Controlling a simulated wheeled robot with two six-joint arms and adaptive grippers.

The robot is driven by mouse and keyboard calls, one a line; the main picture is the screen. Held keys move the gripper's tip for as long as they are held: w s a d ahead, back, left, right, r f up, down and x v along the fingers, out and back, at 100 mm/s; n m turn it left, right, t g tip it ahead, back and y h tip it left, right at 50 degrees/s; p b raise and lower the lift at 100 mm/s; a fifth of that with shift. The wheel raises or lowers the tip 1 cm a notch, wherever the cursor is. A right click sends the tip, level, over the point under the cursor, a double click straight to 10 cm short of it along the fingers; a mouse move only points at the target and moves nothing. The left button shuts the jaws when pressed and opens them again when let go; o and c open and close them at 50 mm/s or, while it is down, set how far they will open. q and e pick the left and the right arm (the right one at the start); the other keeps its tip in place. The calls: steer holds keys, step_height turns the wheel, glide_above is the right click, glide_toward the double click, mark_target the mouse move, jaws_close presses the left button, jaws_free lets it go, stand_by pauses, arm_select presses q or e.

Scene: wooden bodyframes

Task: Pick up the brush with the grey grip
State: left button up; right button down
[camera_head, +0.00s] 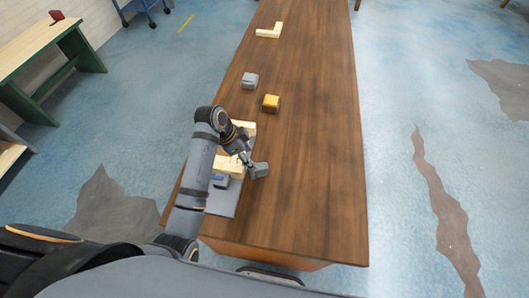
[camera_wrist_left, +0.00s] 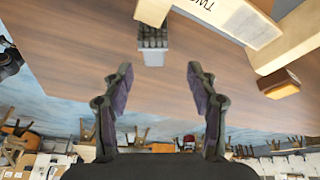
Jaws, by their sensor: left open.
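A small grey block with a dark, bristle-like part, which looks like the brush with the grey grip (camera_wrist_left: 152,45), lies on the table ahead of my left gripper in the left wrist view. It shows in the head view as a grey block (camera_head: 260,169) just beside the fingertips. My left gripper (camera_head: 245,158) is open and reaches down over the table's left side. Its two spread fingers also show in the left wrist view (camera_wrist_left: 160,90), with nothing between them. My right gripper is in neither view.
The long wooden table (camera_head: 315,150) is clear on its right. An orange-yellow block (camera_head: 271,103), another grey block (camera_head: 250,80) and an L-shaped wooden piece (camera_head: 269,31) lie farther up. A lettered wooden frame (camera_wrist_left: 240,20) is close to my left gripper. A grey tray (camera_head: 222,203) lies below my left arm.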

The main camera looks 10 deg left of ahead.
mark_target(259, 166)
arm_select(q)
steer(key=shift+w+d, duration=0.1)
steer(key=shift+w, duration=0.25)
steer(key=shift+s+d+f, duration=0.15)
steer(key=shift+s, duration=0.2)
steer(key=shift+s+d+f, duration=0.1)
steer(key=shift+s, duration=0.25)
steer(key=shift+p+x, duration=0.3)
steer(key=shift+x, duration=1.75)
steer(key=shift+w+d+f+p, duration=0.15)
steer(key=shift+d+f+p, duration=0.05)
steer(key=shift+f+p, duration=0.3)
steer(key=x, duration=0.2)
steer(key=shift+f, duration=0.35)
steer(key=shift+w+d+f, duration=0.1)
steer(key=shift+d+f, duration=0.15)
steer(key=shift+f, duration=0.3)
steer(key=shift+c, duration=1.4)
steer(key=c, duration=0.9)
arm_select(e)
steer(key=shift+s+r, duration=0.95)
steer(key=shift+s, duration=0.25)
